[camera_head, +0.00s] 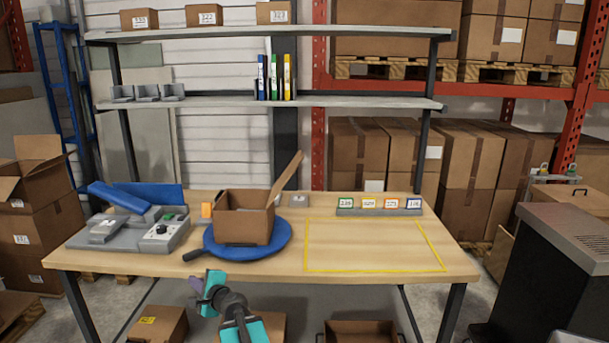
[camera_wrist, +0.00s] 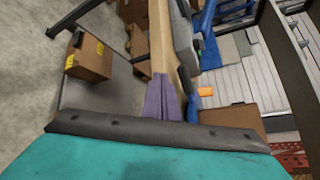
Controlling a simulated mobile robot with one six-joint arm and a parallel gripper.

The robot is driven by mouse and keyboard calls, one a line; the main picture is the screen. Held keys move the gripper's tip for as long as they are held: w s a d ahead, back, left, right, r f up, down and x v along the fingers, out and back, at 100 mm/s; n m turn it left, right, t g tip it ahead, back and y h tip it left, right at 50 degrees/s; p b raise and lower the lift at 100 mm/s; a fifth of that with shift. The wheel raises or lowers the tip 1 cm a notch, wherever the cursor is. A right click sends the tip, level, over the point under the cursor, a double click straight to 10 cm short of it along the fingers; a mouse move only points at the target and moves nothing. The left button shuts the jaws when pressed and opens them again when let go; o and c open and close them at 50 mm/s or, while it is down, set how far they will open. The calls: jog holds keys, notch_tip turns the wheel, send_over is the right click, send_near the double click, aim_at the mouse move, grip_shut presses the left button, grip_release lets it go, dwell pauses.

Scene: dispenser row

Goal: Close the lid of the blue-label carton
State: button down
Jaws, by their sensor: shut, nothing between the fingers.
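An open brown carton (camera_head: 242,225) stands on a round blue turntable (camera_head: 277,241) on the table. Its lid (camera_head: 288,174) stands up and leans outward at the right side. No blue label shows on the faces I can see. My gripper (camera_head: 196,285) is in front of the table's front edge, to the lower left of the carton and apart from it. In the wrist view its purple fingers (camera_wrist: 163,98) are together with nothing between them. The wrist view also shows part of the carton (camera_wrist: 232,118), partly hidden behind my wrist, and a sliver of the turntable (camera_wrist: 192,109).
A grey device (camera_head: 158,236) with blue panels stands left of the turntable. An orange block (camera_head: 207,210) sits behind it. A label rack (camera_head: 379,211) stands at the back right. A yellow-outlined area (camera_head: 374,246) is clear. A dark handle (camera_head: 193,254) projects at the turntable's front left.

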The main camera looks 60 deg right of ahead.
jog(key=s+d+r+m+h, duration=0.55)
jog(key=s+d+r, duration=0.55)
jog(key=d+r, duration=0.45)
jog(key=s+d+r+m+h, duration=0.1)
jog(key=s+d+r+h, duration=0.1)
jog(key=s+d+r, duration=0.2)
jog(key=s+d+r+g+h+p, duration=0.1)
jog(key=s+d+r, duration=0.3)
jog(key=s, duration=0.5)
jog(key=s+d+r+m+g+h+p, duration=0.1)
jog(key=s+d+r+h, duration=0.2)
jog(key=s+d+r, duration=0.2)
jog(key=shift+s+r+m, duration=0.35)
jog(key=shift+s+r, duration=0.1)
jog(key=shift+s, duration=0.75)
jog(key=shift+w+r, duration=0.1)
jog(key=shift+w, duration=0.15)
